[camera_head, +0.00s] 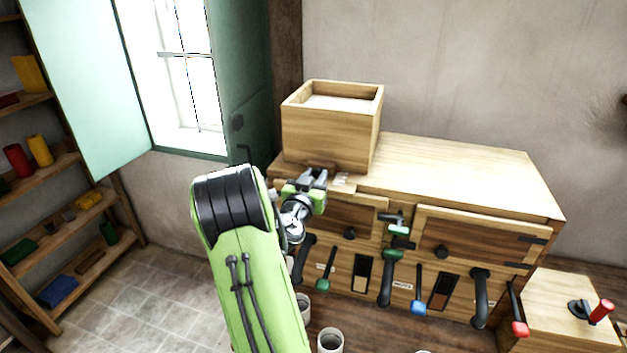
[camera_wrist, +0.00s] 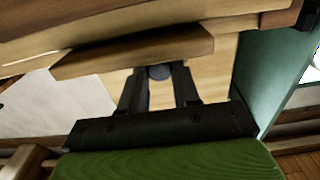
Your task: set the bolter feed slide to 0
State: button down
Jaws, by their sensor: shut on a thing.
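My gripper (camera_head: 318,178) is at the front left of the wooden cabinet, just below the open-topped wooden box. In the wrist view my gripper (camera_wrist: 159,78) has its two dark fingers on either side of a small dark, rounded knob (camera_wrist: 158,72), and it is shut on it. The knob is at a wooden slide board (camera_wrist: 135,54), which sticks out from the larger wooden body. In the head view a brown wooden edge (camera_head: 322,166) shows at the foot of the box, but my gripper hides the knob. No scale reading is legible.
The wooden box (camera_head: 324,137) stands on the cabinet top (camera_head: 460,170). An open shutter (camera_head: 85,80) and shelves stand left. The cabinet top's right side is clear.

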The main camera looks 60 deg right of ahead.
jog(key=shift+w+d+r, duration=0.1)
jog(key=shift+d, duration=0.6)
jog(key=c, duration=1.2)
grip_release()
jog(key=o, duration=0.4)
jog(key=shift+d, duration=0.15)
jog(key=shift+c, duration=0.2)
jog(key=s+a+b, duration=0.2)
jog(key=a+b, duration=0.6)
jog(key=a, duration=0.7)
jog(key=shift+s+a+b, duration=0.25)
jog(key=shift+a+b, duration=0.05)
jog(key=shift+a, duration=0.05)
